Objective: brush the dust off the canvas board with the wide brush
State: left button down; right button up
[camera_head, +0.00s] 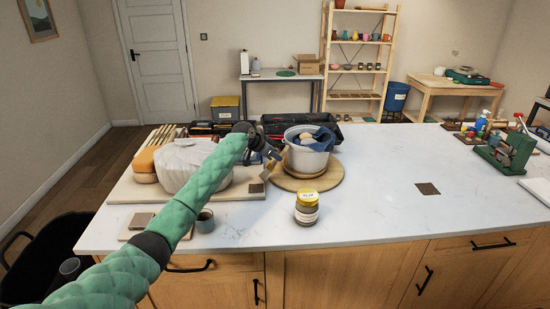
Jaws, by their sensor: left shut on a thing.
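The canvas board (122,192) is a wide beige board lying flat on the left of the white counter. A white wrapped lump (183,163) and an orange sponge-like block (143,166) rest on it. My left arm reaches across it from the lower left. My left gripper (268,153) is above the board's right end, beside the grey pot, and is shut on a small dark thing, which looks like the wide brush (267,171), pointing down. Its details are too small to make out. Dust on the board cannot be made out. My right gripper is not in view.
A grey pot (307,160) with a blue cloth stands on a round wooden board (293,184). A yellow-lidded jar (307,208) stands in front, and a dark cup (205,222) at the left. A black tray (290,122) lies behind. The counter's right middle is mostly clear.

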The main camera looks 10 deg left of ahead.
pick_arm(q)
jog(key=shift+r, duration=0.1)
jog(key=shift+r+p, duration=1.2)
jog(key=shift+r, duration=1.15)
